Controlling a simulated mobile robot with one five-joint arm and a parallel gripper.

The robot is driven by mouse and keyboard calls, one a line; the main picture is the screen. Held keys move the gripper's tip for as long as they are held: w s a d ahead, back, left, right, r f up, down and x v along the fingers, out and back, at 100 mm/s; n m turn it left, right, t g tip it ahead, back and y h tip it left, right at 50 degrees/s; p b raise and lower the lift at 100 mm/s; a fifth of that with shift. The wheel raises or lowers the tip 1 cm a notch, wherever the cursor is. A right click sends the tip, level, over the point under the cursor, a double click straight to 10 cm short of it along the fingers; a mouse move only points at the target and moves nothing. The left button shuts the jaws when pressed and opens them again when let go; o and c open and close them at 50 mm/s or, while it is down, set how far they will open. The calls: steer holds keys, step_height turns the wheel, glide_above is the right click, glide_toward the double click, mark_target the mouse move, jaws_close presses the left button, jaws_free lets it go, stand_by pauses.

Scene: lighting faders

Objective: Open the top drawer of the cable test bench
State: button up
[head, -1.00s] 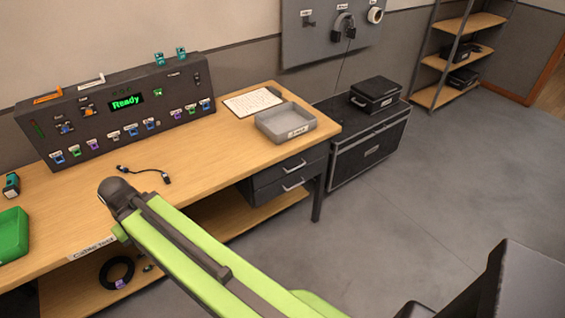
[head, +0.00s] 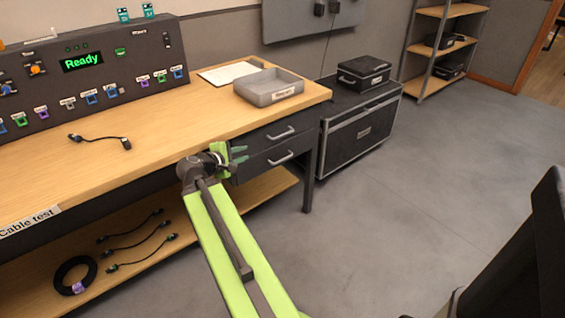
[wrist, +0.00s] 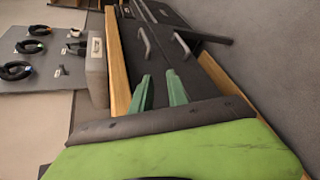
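The cable test bench (head: 150,152) has two dark drawers under the right end of its wooden top. The top drawer (head: 255,140) has a pale bar handle (head: 281,133), and the lower drawer has a similar handle (head: 280,158). Both drawers look shut. In the wrist view, which is turned sideways, the top handle (wrist: 145,42) is closer to the wooden edge than the lower handle (wrist: 182,46). My gripper (head: 241,154) is open and empty, left of the handles and apart from them. Its green fingertips (wrist: 160,82) point toward the drawer fronts.
A grey tray (head: 268,88) stands on the bench top above the drawers. A control panel (head: 95,85) and a short cable (head: 100,140) are farther left. A black trunk (head: 358,130) stands right of the bench. The floor in front is clear.

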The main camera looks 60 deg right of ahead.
mark_target(280, 137)
steer(key=s+d+f+b, duration=0.1)
steer(key=d+b, duration=0.1)
steer(key=d, duration=0.5)
steer(key=d+f+n+h+b, duration=0.1)
steer(key=d, duration=0.6)
steer(key=s+d+f+h+b, duration=0.1)
steer(key=d+f+b, duration=0.1)
steer(key=d, duration=0.5)
steer(key=shift+s+n+g+b, duration=0.3)
steer(key=shift+n+b, duration=0.05)
steer(key=shift+n, duration=0.05)
steer(key=shift+d+f, duration=0.15)
steer(key=shift+d, duration=0.4)
jaws_close()
steer(key=shift+a, duration=0.1)
